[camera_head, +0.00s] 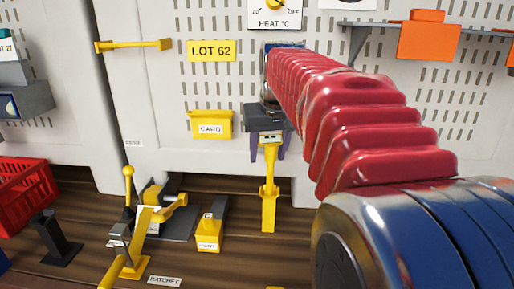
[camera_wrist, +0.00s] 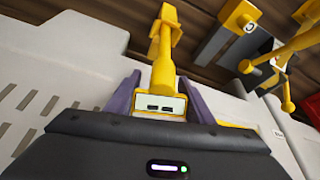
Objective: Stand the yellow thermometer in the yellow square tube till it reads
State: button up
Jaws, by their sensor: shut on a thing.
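My gripper (camera_head: 269,152) has purple fingers and is shut on the head of the yellow thermometer (camera_head: 268,163). In the wrist view the thermometer (camera_wrist: 163,75) shows a white display with two small dark marks, too small to read, between the fingers (camera_wrist: 160,100). The thermometer is roughly upright, its stem pointing down in the head view. The yellow square tube (camera_head: 268,213) stands directly below and in line with it. The stem seems to meet the tube's wider top; how deep it sits inside is hidden.
Left of the tube are a yellow block (camera_head: 208,238) and a yellow lever device (camera_head: 145,222) on a dark base. A yellow card holder (camera_head: 211,124) is on the pegboard wall behind. A red crate (camera_head: 22,195) is at far left.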

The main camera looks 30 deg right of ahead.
aim_at(272, 144)
jog(key=shift+f, duration=2.4)
jog(key=o, duration=1.6)
jog(key=v, duration=1.2)
jog(key=shift+s, duration=0.1)
jog(key=shift+v, duration=0.8)
jog(key=shift+s+f, duration=0.1)
jog(key=shift+s, duration=0.05)
